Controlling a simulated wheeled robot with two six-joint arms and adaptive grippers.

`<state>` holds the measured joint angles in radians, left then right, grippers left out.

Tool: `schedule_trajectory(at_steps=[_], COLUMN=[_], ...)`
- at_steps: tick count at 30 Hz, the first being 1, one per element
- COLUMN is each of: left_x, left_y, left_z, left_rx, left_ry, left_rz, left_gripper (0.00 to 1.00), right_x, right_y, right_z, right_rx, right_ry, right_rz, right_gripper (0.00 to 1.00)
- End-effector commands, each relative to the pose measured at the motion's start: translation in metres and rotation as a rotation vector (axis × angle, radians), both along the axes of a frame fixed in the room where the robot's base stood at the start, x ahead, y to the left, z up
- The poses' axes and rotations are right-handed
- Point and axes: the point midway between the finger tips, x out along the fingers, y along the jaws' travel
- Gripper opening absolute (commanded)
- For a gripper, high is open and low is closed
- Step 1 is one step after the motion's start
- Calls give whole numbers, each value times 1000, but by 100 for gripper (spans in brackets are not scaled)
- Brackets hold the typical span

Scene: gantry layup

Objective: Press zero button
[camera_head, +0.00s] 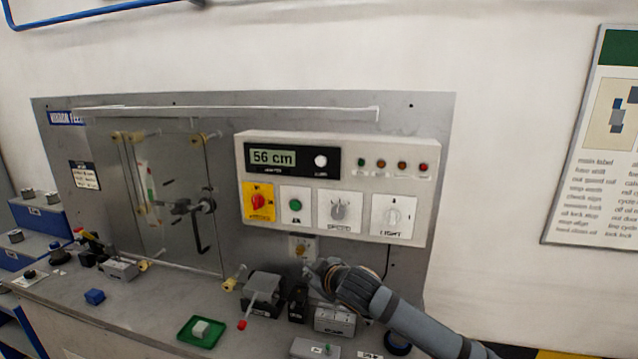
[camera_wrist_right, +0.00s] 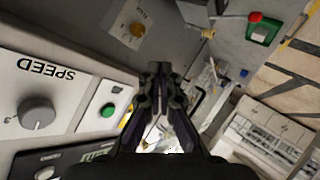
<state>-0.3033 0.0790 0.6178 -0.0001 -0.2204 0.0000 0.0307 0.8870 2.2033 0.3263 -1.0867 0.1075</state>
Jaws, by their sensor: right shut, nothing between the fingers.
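The round white button (camera_head: 320,161) sits right of the "56 cm" display (camera_head: 273,157) on the grey control box. A small label under it is too blurred to read. My right gripper (camera_head: 314,270) is low in front of the board, below the box and apart from the button. In the wrist view its fingers (camera_wrist_right: 160,72) are together and empty. My left gripper is not in view.
A black block with a red-tipped lever (camera_head: 262,290) and a green tray (camera_head: 188,335) stand on the bench.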

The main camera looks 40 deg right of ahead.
Motion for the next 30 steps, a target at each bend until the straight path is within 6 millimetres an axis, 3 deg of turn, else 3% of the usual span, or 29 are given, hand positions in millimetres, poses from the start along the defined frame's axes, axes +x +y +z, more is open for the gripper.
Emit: schedule_trajectory(at_steps=[1,9,15,21,30], left_x=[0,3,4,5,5], left_y=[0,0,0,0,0], left_z=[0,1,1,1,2], left_rx=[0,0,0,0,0], left_ry=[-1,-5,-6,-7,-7], left_rz=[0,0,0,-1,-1], left_gripper=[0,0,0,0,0], right_x=[4,6,-7,-15,-15], right_y=[-1,5,13,17,17], right_z=[26,158,225,250,250], right_rx=[-31,-174,-260,-294,-295], right_ry=[-41,-234,-327,-359,-361], right_rz=[16,99,137,150,150], right_gripper=[0,0,0,0,0])
